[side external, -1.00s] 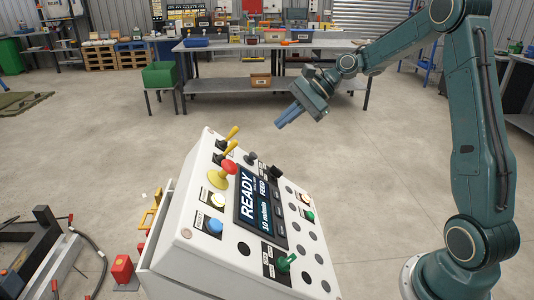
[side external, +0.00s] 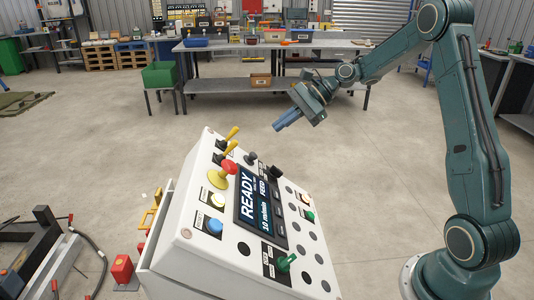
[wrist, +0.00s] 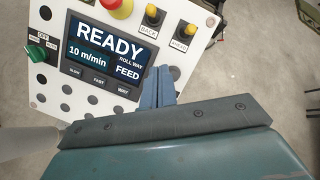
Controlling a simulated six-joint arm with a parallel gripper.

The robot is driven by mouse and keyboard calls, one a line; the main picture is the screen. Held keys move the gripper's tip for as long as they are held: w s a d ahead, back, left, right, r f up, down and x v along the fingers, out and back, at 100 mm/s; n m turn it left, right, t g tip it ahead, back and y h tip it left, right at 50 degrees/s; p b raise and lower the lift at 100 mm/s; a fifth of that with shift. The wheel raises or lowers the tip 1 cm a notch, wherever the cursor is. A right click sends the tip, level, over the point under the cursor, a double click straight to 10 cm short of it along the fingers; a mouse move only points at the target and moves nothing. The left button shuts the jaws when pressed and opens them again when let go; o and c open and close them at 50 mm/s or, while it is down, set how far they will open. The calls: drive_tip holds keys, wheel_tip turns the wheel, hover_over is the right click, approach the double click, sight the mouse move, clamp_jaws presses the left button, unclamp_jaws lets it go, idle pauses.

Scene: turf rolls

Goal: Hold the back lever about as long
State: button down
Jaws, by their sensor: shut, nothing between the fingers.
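The white control panel (side external: 185,240) stands in front of my arm with its face tilted. The back lever (side external: 230,148) has a yellow handle and is the one nearer the red mushroom button; in the wrist view it (wrist: 152,16) sits above the label BACK. A second yellow lever (side external: 232,133), labelled AHEAD, is beside it, also in the wrist view (wrist: 184,30). My gripper (side external: 279,125) is shut and empty, in the air behind the panel, apart from both levers. In the wrist view its blue fingers (wrist: 157,74) are together over the panel's edge.
The panel's screen (side external: 258,205) reads READY, 10 m/min, FEED. The red mushroom button (side external: 229,166) stands up close to the back lever. A green selector (side external: 287,262) and several buttons share the face. Open floor lies behind the panel, before a workbench (side external: 270,84).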

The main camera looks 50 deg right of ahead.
sight(229, 149)
drive_tip(key=w+a+f, duration=0.3)
drive_tip(key=w+a, duration=0.1)
drive_tip(key=a, duration=0.5)
drive_tip(key=shift+a, duration=0.15)
drive_tip(key=shift+w, duration=0.1)
